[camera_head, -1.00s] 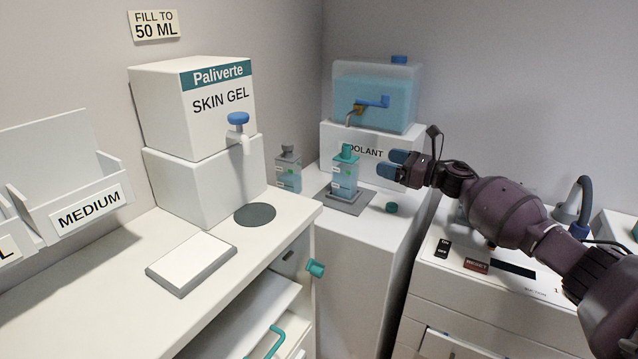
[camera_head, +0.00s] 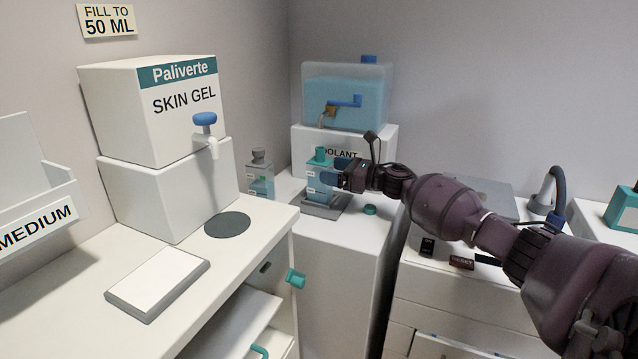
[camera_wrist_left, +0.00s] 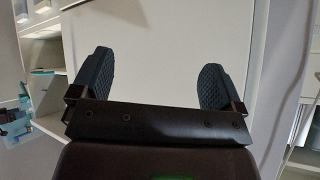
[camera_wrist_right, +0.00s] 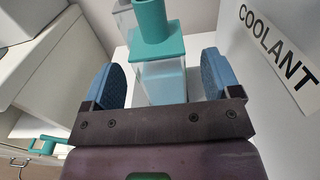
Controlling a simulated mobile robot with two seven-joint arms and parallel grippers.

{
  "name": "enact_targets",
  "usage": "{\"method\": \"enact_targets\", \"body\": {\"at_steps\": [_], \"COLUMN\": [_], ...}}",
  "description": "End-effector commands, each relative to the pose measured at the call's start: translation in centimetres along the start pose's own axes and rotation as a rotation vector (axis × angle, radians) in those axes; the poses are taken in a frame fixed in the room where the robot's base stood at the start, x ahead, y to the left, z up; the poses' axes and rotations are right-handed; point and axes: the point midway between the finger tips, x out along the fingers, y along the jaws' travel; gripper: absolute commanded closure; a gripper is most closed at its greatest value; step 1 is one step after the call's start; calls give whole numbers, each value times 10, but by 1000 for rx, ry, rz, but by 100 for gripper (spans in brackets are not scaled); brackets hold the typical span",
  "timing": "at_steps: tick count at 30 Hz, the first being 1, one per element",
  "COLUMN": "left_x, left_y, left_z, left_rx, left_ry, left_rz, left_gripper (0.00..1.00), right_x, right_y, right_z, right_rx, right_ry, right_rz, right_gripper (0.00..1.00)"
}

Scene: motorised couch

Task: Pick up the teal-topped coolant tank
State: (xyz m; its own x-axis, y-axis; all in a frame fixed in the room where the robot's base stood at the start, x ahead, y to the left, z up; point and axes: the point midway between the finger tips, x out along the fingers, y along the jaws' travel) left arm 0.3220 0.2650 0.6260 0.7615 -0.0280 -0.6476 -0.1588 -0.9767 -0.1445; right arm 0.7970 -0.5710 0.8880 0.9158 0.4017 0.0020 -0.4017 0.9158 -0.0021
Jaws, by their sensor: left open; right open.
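The teal-topped coolant tank (camera_head: 319,180) stands upright on a grey pad (camera_head: 325,209) on the white cabinet, in front of the coolant dispenser. It is a clear bottle with blue content; it also shows in the right wrist view (camera_wrist_right: 160,75). My right gripper (camera_head: 338,181) is open at the tank, and in the right wrist view its fingers (camera_wrist_right: 160,82) stand on either side of the body, below the teal top. Gaps seem to show beside the tank; contact is hard to tell. My left gripper (camera_wrist_left: 158,80) is open and empty before a white surface.
A grey-topped bottle (camera_head: 259,174) stands left of the tank. A loose teal cap (camera_head: 370,210) lies to its right. The coolant dispenser (camera_head: 346,97) with a blue-handled tap rises behind. The skin gel dispenser (camera_head: 150,110) is at left.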

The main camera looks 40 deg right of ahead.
Motion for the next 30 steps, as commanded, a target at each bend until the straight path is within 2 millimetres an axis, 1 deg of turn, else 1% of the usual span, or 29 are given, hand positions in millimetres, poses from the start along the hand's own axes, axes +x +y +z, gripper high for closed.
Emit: {"method": "enact_targets", "body": {"at_steps": [1, 2, 7, 11, 17, 18, 23, 30], "left_x": [1, 1, 2, 2, 2, 2, 3, 3], "left_y": [1, 1, 2, 2, 2, 2, 2, 2], "left_z": [4, 4, 0, -5, -7, -6, -4, -2], "left_rx": [5, 9, 20, 23, 24, 24, 23, 23], "left_ry": [-6, -5, 9, 19, 23, 22, 16, 11], "left_rz": [3, 3, 4, 4, 4, 4, 5, 6], "left_gripper": [7, 7, 7, 7, 7, 7, 7, 7], "right_x": [8, 12, 27, 32, 32, 32, 32, 32], "right_y": [0, 1, 0, 1, 0, 0, 0, 1], "right_z": [-8, -10, -7, -5, -4, -4, -4, -4], "right_rx": [3, 3, 3, 2, 2, 2, 2, 2], "right_ry": [6, 6, 4, 2, 1, 1, 1, 1], "right_rz": [0, 0, 0, 0, -1, -1, -1, -1], "right_gripper": [17, 17, 17, 17, 17, 19, 43, 80]}}
